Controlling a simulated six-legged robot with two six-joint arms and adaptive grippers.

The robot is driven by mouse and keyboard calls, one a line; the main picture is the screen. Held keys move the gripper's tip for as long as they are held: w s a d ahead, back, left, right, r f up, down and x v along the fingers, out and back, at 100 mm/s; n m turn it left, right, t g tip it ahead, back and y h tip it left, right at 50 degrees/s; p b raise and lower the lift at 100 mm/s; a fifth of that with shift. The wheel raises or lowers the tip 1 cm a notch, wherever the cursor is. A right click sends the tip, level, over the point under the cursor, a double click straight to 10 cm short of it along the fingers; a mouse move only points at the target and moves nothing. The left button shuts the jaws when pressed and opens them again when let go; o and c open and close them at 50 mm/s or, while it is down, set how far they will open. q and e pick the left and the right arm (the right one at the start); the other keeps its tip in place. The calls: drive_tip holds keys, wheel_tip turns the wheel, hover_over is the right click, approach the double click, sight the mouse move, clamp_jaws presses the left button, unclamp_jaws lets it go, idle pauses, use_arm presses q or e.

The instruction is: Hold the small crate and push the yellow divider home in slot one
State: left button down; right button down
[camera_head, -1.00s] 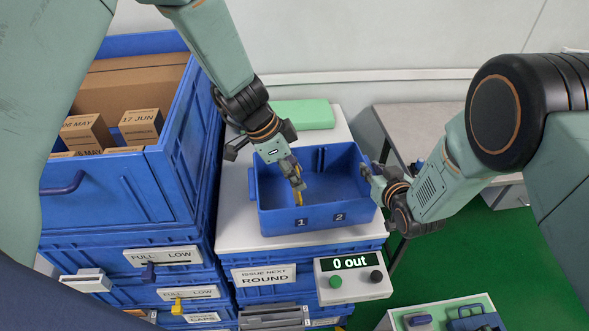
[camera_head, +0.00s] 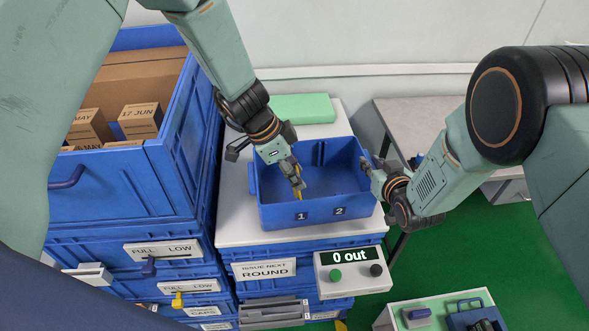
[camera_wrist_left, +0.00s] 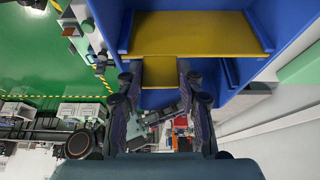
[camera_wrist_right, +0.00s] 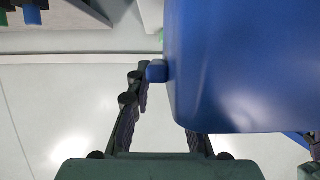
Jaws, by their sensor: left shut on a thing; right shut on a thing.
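The small blue crate (camera_head: 320,215) stands on a white worktop, with labels 1 and 2 on its front wall. The yellow divider (camera_head: 298,196) is inside it, in line with label 1 and mostly hidden by my left gripper. My left gripper (camera_head: 298,181) reaches down into the crate, shut on the divider. In the left wrist view the divider (camera_wrist_left: 200,32) spans between blue walls; how deep it sits cannot be told. My right gripper (camera_head: 372,178) is shut on the crate's right side, at a small blue tab (camera_wrist_right: 157,71) in the right wrist view.
A control box (camera_head: 352,270) reading "0 out" stands in front of the crate. A large blue bin (camera_head: 110,190) with cartons is at left. A green block (camera_head: 302,108) lies behind the crate. A grey table (camera_head: 415,120) is at back right.

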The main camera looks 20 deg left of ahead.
use_arm(q)
drive_tip(key=shift+f, duration=0.1)
drive_tip(key=c, duration=0.8)
unclamp_jaws()
drive_tip(key=v, duration=1.2)
